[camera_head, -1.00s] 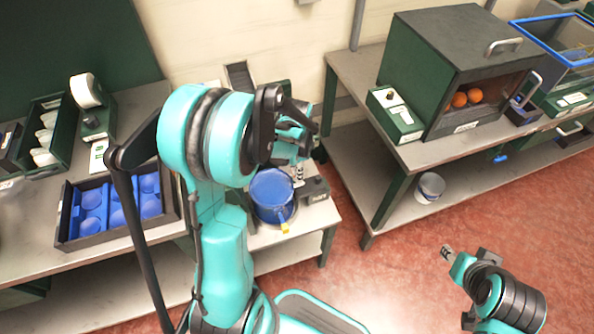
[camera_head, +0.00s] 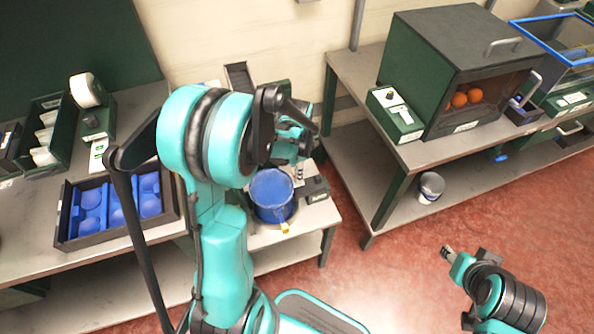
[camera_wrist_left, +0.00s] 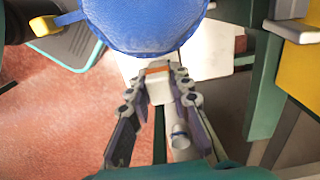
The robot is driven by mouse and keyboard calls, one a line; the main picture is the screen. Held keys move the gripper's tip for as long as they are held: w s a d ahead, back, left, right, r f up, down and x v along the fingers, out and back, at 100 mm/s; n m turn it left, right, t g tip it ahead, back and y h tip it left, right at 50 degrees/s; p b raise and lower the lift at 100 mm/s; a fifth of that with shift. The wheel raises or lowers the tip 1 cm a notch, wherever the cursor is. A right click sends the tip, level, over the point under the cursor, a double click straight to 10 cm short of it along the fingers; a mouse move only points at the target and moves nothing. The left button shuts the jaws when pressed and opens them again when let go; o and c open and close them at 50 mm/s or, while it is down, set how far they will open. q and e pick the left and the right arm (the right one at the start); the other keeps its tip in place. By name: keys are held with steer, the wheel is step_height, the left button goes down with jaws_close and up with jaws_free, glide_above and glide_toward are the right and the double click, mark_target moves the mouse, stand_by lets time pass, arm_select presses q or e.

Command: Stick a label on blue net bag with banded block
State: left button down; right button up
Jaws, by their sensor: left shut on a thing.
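The blue net bag (camera_head: 272,196) looks like a round blue drum on the small table in the head view. A yellow tag (camera_head: 284,228) hangs at its front edge. In the left wrist view the bag (camera_wrist_left: 145,28) fills the top, with its yellow tag (camera_wrist_left: 44,26) at left. My left gripper (camera_head: 299,172) is right beside the bag. It is shut on the pale banded block (camera_wrist_left: 158,90), whose orange band shows between the fingertips. I cannot tell if the block touches the bag. My right gripper (camera_head: 447,252) is over the floor, away from the bag; its jaws are too small to judge.
A small dark device (camera_head: 316,189) stands right of the bag. A tray with blue cups (camera_head: 70,240) sits on the left bench. A green oven-like box (camera_head: 415,75) holding oranges stands on the right bench. A white bucket (camera_head: 430,188) is on the shelf below.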

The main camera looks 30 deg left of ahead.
arm_select(q)
step_height(320, 180, up, 7)
steer(key=p, duration=0.5)
stand_by(0.3)
stand_by(0.4)
